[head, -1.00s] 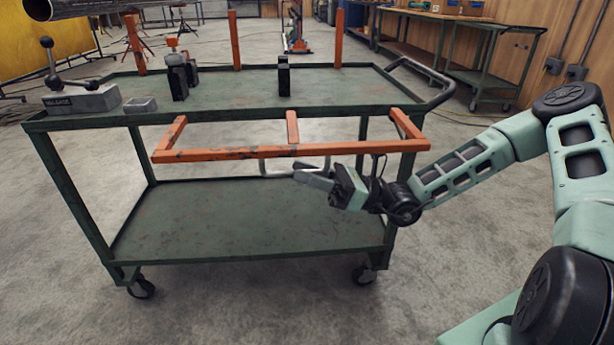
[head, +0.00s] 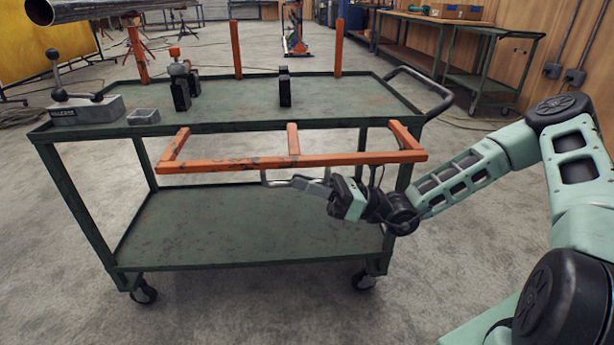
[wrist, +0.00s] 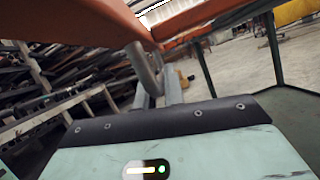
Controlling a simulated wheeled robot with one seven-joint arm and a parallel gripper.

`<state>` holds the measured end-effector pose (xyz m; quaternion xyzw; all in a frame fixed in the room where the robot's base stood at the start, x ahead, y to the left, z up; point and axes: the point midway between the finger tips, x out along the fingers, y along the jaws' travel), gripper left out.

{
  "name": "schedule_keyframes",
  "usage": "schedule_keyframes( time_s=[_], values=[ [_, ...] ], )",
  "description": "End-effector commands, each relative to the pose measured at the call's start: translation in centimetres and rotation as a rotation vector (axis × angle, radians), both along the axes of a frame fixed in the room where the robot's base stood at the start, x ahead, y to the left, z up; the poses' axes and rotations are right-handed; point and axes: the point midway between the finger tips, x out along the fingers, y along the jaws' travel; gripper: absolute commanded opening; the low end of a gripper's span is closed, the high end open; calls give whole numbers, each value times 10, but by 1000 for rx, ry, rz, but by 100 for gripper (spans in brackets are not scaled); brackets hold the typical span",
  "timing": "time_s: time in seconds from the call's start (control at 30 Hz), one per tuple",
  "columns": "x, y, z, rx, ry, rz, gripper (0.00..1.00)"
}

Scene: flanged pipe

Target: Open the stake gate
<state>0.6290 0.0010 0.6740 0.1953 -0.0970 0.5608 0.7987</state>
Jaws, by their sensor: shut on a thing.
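The stake gate (head: 290,162) is an orange, worn metal frame jutting out from the front edge of the green cart, lying roughly level. A bare metal U-shaped handle (head: 265,178) hangs under its front bar. My gripper (head: 300,182) is under the front bar, right of the gate's middle, with its fingers shut on the handle. In the wrist view the fingers (wrist: 158,92) meet the grey handle tube (wrist: 145,68), with the orange bar (wrist: 90,25) just above. The exact finger contact is small and partly hidden.
The green cart (head: 245,240) has a lower shelf below the gate. On its top stand a lever block (head: 85,108), a small grey block (head: 143,117), black uprights (head: 284,88) and orange stakes (head: 236,50). A pipe (head: 80,10) is at upper left. Floor in front is clear.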

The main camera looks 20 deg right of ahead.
Motion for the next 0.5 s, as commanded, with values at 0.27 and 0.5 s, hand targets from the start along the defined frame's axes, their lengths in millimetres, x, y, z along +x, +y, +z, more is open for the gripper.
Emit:
schedule_keyframes(
  time_s=[0.27, 0.5],
  values=[
    [-2, 1, 27, 30, 88, 1, 0],
    [-3, 1, 40, 57, 175, 1, 0]
  ],
)
